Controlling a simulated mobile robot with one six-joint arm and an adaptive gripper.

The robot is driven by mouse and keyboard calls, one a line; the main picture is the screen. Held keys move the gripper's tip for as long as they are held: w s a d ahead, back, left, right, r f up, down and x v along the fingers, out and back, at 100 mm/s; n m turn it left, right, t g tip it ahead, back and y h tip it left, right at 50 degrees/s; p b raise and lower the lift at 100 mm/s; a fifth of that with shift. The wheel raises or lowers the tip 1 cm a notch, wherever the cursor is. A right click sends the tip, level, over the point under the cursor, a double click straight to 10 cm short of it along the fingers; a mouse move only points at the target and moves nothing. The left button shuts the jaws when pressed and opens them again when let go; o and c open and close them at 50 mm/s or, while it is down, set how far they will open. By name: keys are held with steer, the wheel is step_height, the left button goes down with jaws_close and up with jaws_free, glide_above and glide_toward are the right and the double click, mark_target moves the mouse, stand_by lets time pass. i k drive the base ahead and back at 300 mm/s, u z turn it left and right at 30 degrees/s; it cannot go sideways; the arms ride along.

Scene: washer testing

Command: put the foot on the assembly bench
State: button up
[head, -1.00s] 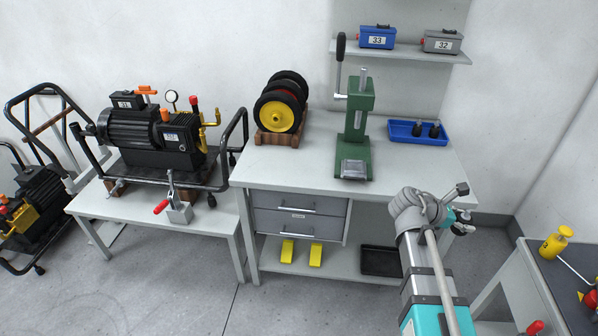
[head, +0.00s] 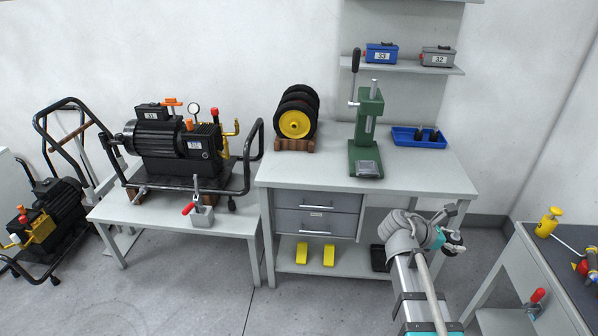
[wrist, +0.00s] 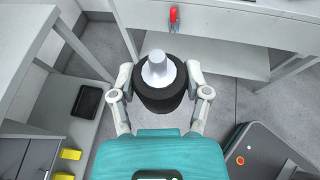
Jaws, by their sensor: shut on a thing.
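The foot (wrist: 160,98) is a black rubber cylinder with a pale metal stud pointing up. In the wrist view it sits between the two fingers of my gripper (wrist: 162,83), which is shut on it. In the head view my gripper (head: 452,238) holds the dark foot (head: 455,242), partly hidden, off the front right corner of the grey bench (head: 330,178), lower than its top and apart from it. I take this bench, with the green press, as the assembly bench.
A green press (head: 367,135), yellow-hubbed wheels (head: 295,123) and a blue tray (head: 418,137) with dark feet stand on the bench. Its front right top is bare. A side table (head: 545,262) stands right, a pump table (head: 150,212) left. Floor lies between.

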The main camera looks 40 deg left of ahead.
mark_target(301, 166)
steer(key=u, duration=1.2)
steer(key=i, duration=1.6)
steer(key=z, duration=0.1)
